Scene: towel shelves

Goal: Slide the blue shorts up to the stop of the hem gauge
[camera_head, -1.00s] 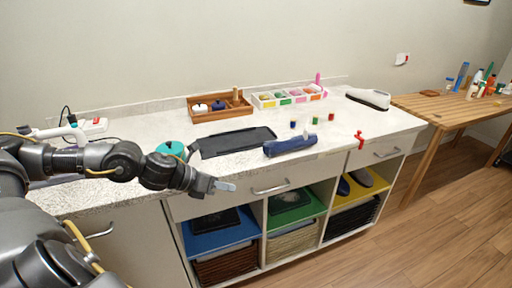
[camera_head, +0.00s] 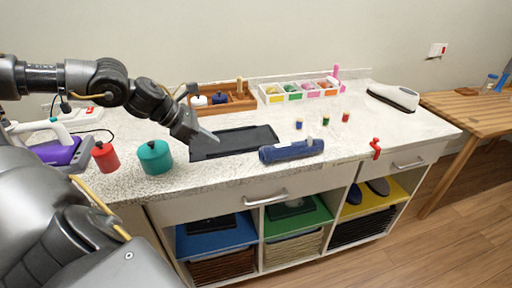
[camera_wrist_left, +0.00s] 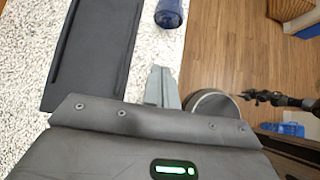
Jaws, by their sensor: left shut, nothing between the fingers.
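The blue shorts (camera_head: 291,150) lie as a dark blue rolled bundle along the counter's front edge, right of a black tray. One end of the shorts shows at the top of the left wrist view (camera_wrist_left: 170,12). My left gripper (camera_head: 211,138) is shut and empty, its grey fingertips over the tray's left part and left of the shorts, not touching them. Its fingers also show in the left wrist view (camera_wrist_left: 162,87). A red clamp-like piece (camera_head: 375,148) sits at the front edge further right. I cannot tell whether it belongs to the hem gauge. A small dark jointed shape, possibly my right gripper (camera_wrist_left: 262,97), shows in the wrist view.
The black tray (camera_head: 205,148) lies on the speckled counter. A teal pot (camera_head: 155,157) and red canister (camera_head: 105,157) stand left. Small coloured spools, including a red one (camera_head: 346,117), stand behind the shorts. Wooden and white organisers line the back. The counter between shorts and red piece looks clear.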

